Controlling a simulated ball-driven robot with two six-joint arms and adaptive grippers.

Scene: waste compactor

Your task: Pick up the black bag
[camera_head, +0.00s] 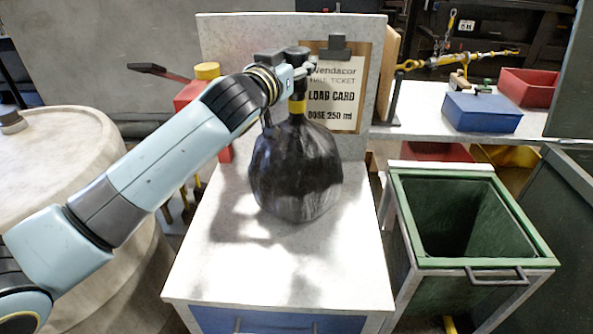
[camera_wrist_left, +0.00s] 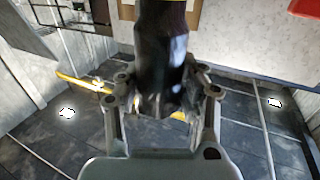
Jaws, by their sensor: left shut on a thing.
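The black bag (camera_head: 297,172) hangs or stands upright over the white counter top (camera_head: 220,285), round below and narrow at its neck. A yellow band is around the neck. My left gripper (camera_head: 298,76) comes in from the left and is shut on the neck at its top. In the left wrist view the dark neck (camera_wrist_left: 162,50) is between the two fingers of my left gripper (camera_wrist_left: 162,95). I cannot tell whether the bag's bottom touches the counter. My right gripper is not in view.
A load card (camera_head: 330,95) on a clipboard stands behind the bag. An open green bin (camera_head: 405,215) is to the right of the counter. A blue box (camera_head: 482,112) and a red bin (camera_head: 528,88) are on the back shelf. A round pale drum (camera_head: 75,150) is at left. The counter's front is clear.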

